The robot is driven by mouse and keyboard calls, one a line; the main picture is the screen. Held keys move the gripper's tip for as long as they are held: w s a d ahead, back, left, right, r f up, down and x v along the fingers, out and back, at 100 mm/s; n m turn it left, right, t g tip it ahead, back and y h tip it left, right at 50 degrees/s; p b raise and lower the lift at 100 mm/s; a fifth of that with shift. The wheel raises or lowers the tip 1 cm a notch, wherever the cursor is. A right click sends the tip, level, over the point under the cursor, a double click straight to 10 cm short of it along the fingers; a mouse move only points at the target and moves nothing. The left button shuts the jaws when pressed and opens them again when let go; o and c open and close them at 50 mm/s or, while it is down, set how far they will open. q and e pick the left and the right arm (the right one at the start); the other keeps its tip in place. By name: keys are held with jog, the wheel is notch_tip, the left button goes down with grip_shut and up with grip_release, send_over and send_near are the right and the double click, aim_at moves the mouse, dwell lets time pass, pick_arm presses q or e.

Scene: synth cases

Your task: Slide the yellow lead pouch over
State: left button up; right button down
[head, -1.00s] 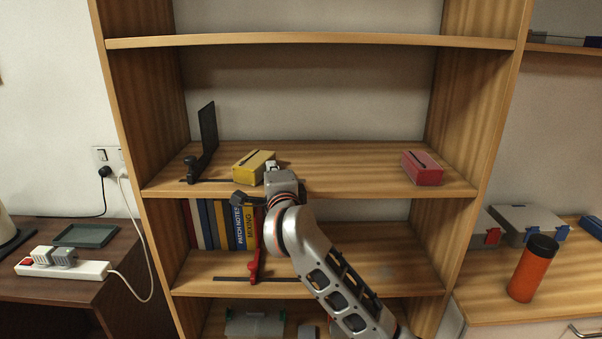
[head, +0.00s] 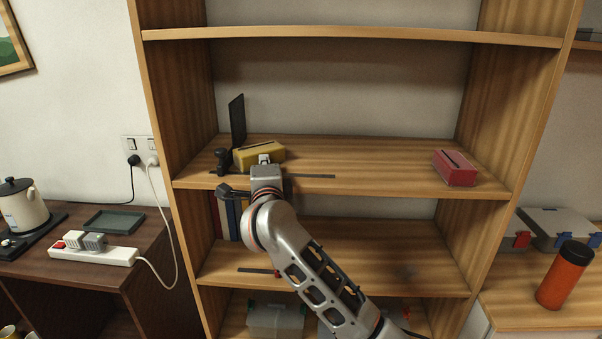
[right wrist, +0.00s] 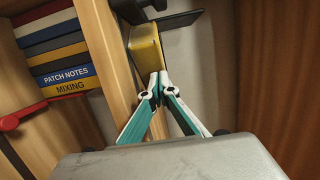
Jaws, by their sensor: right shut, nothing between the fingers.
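The yellow lead pouch (head: 262,152), a boxy yellow case with a dark slit on top, lies on the middle shelf (head: 400,177) towards its left end. It also shows in the right wrist view (right wrist: 146,42). Its left end is close to the black bookend (head: 237,122); I cannot tell whether they touch. My right gripper (head: 264,159) is shut and empty at the pouch's front right part. In the right wrist view its fingertips (right wrist: 159,82) are together at the pouch's near end, seemingly touching it. My left gripper is not in view.
A thin dark strip (head: 312,176) lies along the front. Books (right wrist: 58,60) stand on the shelf below. The bookcase's left side wall (head: 180,90) is left of the bookend.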

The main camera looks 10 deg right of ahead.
jog(key=s, duration=1.1)
jog(key=shift+s+a, duration=0.2)
jog(key=shift+a, duration=0.1)
